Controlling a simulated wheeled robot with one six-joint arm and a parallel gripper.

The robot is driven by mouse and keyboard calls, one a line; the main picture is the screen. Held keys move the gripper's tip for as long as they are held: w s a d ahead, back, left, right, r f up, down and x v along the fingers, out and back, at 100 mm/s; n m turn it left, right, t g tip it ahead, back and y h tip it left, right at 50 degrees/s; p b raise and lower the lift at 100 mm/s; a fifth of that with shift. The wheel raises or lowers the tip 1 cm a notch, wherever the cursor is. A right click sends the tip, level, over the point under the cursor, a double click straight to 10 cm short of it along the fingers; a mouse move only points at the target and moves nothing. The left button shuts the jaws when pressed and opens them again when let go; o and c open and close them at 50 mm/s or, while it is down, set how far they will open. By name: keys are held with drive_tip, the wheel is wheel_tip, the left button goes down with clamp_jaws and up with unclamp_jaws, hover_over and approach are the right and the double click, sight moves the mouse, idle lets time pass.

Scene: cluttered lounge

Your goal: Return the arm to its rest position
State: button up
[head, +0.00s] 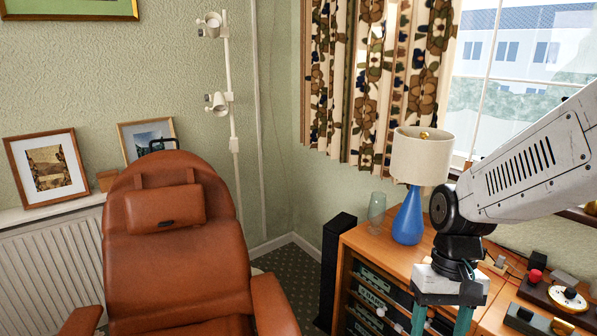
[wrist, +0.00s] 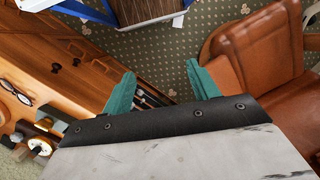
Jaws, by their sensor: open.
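My gripper (head: 443,318) hangs at the lower right of the head view, pointing down in front of the wooden cabinet (head: 378,243). Its two teal fingers are apart with nothing between them. In the wrist view my gripper (wrist: 160,85) also shows open and empty, with the patterned carpet (wrist: 165,55) beyond the fingertips. My white arm comes in from the right edge of the head view, over the right part of the cabinet top.
A blue lamp (head: 408,218) and a glass (head: 376,208) stand on the cabinet close to my arm. Small items, including a white dial device (head: 567,299), lie at right. A brown leather armchair (head: 175,262) stands left. A black speaker (head: 333,265) stands between them.

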drive_tip(key=s+d+r+t+h, duration=0.1)
drive_tip(key=s+r+t, duration=0.3)
drive_tip(key=s+r, duration=0.6)
drive_tip(key=shift+s+d+r, duration=0.25)
drive_tip(key=shift+d+r, duration=0.65)
